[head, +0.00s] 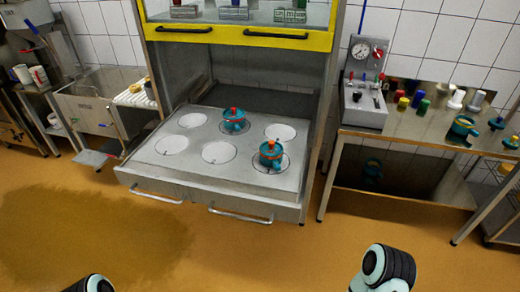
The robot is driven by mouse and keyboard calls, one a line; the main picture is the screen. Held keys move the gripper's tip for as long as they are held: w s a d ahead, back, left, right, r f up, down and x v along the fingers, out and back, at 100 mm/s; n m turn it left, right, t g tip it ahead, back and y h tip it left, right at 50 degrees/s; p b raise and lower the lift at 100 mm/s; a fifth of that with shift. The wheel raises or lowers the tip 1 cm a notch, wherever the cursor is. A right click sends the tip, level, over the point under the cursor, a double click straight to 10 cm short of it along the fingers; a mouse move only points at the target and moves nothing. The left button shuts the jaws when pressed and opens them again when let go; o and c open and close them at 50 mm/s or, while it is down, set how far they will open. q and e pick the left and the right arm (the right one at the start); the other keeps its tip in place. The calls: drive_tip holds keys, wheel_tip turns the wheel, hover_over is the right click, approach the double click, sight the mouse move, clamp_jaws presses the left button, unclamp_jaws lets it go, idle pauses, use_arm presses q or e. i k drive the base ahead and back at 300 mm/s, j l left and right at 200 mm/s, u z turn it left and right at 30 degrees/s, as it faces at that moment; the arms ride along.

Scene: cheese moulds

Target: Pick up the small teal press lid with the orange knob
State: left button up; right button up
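A teal lidded mould with an orange knob (271,155) stands in the front right circle of the pulled-out metal drawer (145,172). A second teal mould with a red-orange knob (234,122) stands farther back, in the back middle circle. On the right bench a teal piece with an orange-looking top (511,142) sits at the picture's right edge. I cannot tell from this distance which of these is the small press lid. Neither gripper shows; only dark rounded parts of my arms show at the bottom edge.
The drawer has two front handles and several empty white circles. The right bench (400,134) carries a gauge box (366,85), coloured knobs and an open teal mould (462,128). A sink (90,108) stands left. The floor in front is clear, with a dark wet-looking patch (70,235) at left.

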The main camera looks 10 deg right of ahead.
sight(271, 148)
drive_tip(key=l+u, duration=0.15)
drive_tip(key=u, duration=0.3)
drive_tip(key=i+l+u, duration=0.1)
drive_tip(key=u, duration=0.3)
drive_tip(key=l+u, duration=0.2)
drive_tip(key=u, duration=0.25)
drive_tip(key=l+u, duration=0.3)
drive_tip(key=l, duration=0.2)
drive_tip(key=k+l+u, duration=0.3)
drive_tip(key=l, duration=0.2)
drive_tip(key=l+u, duration=0.1)
drive_tip(key=l, duration=0.25)
drive_tip(key=k+l, duration=0.15)
drive_tip(key=l, duration=0.2)
drive_tip(key=l+u, duration=0.15)
drive_tip(key=l, duration=0.25)
drive_tip(key=k, duration=0.05)
